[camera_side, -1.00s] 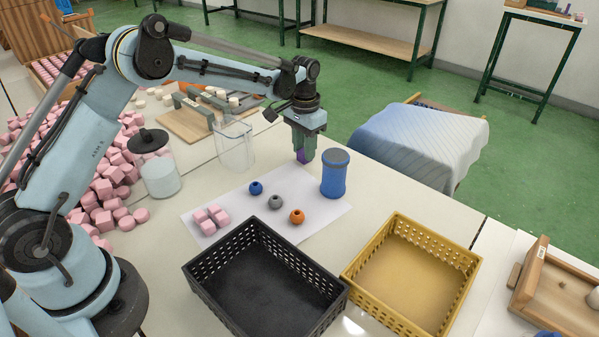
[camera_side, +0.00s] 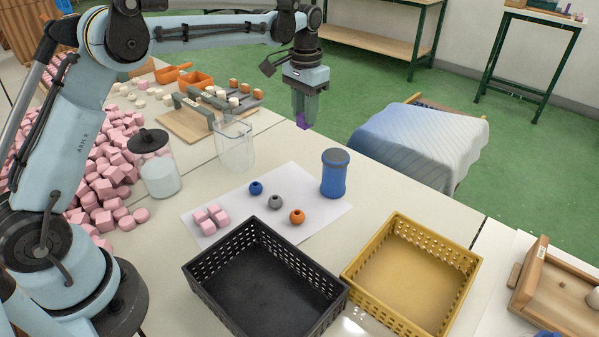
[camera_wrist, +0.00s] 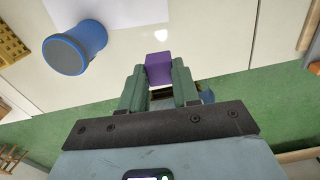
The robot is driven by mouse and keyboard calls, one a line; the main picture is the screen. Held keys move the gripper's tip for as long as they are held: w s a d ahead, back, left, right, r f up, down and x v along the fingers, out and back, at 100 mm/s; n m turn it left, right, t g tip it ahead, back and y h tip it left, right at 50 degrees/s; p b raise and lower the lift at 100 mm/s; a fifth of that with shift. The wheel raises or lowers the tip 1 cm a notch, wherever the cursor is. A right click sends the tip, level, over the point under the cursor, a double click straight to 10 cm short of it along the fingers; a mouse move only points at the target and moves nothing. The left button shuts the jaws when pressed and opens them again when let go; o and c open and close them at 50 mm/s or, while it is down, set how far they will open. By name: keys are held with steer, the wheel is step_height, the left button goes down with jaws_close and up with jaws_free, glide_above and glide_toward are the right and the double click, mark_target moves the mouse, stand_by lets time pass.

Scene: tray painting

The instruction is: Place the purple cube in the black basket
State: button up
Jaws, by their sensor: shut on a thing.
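The purple cube (camera_side: 302,121) is held between the fingertips of my gripper (camera_side: 304,118), well above the table near its far edge. In the wrist view the purple cube (camera_wrist: 159,68) sits between the two green-grey fingers of my gripper (camera_wrist: 160,80), which touch it on both sides. The black basket (camera_side: 215,262) stands empty at the front middle of the table. It is nearer the side camera than my gripper and is not seen in the wrist view.
A blue cylinder (camera_side: 335,175) stands below my gripper, with a clear jug (camera_side: 235,146) to its left. A yellow basket (camera_side: 462,258) is right of the black one. Blue, grey and orange balls and pink cubes (camera_side: 211,218) lie on white paper (camera_side: 318,210).

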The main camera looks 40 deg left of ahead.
step_height(320, 180, up, 5)
steer(key=shift+r, duration=0.15)
steer(key=s+d+r+m, duration=0.2)
steer(key=s+d+m, duration=0.4)
steer(key=d, duration=0.4)
steer(key=m, duration=1.1)
glide_above(266, 299)
step_height(266, 299, down, 8)
steer(key=shift+f, duration=4.35)
steer(key=shift+f, duration=0.1)
